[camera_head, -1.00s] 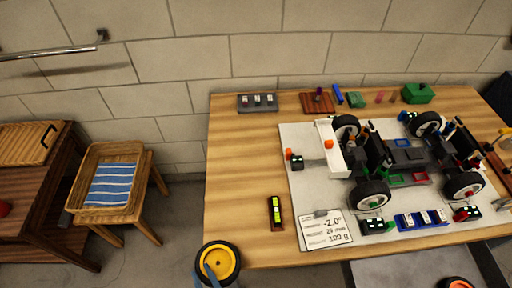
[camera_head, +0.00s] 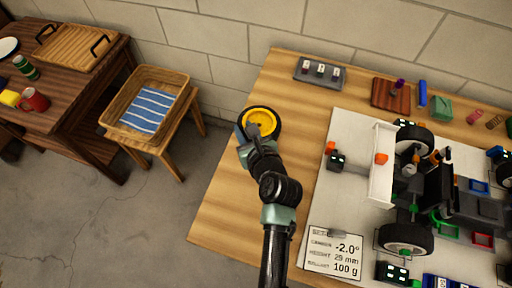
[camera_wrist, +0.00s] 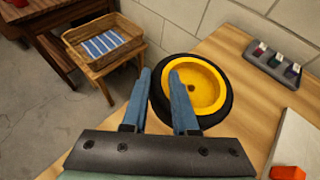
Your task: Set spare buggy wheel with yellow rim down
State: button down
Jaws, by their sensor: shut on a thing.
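The spare buggy wheel (camera_head: 260,121) has a black tyre and a yellow rim. It is at the left part of the wooden workbench (camera_head: 225,215). In the wrist view the wheel (camera_wrist: 204,88) faces the camera, with bench wood around its right side. My gripper (camera_wrist: 161,78) is shut on the wheel's left side, one blue finger outside the tyre and one across the rim. I cannot tell whether the wheel touches the bench top or hangs just above it. In the head view my arm hides part of the bench.
A grey tray with small labelled parts (camera_head: 320,70) lies at the back of the bench. The buggy (camera_head: 452,195) stands on a white board (camera_head: 340,205) at right, beside a setup card (camera_head: 334,252). A stool with a wicker basket (camera_head: 118,118) stands left. Bare wood lies at the bench's front left.

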notch_tip(320, 180, down, 6)
jog(key=shift+r+b, duration=0.1)
jog(key=shift+b, duration=0.85)
jog(key=c, duration=0.7)
grip_release()
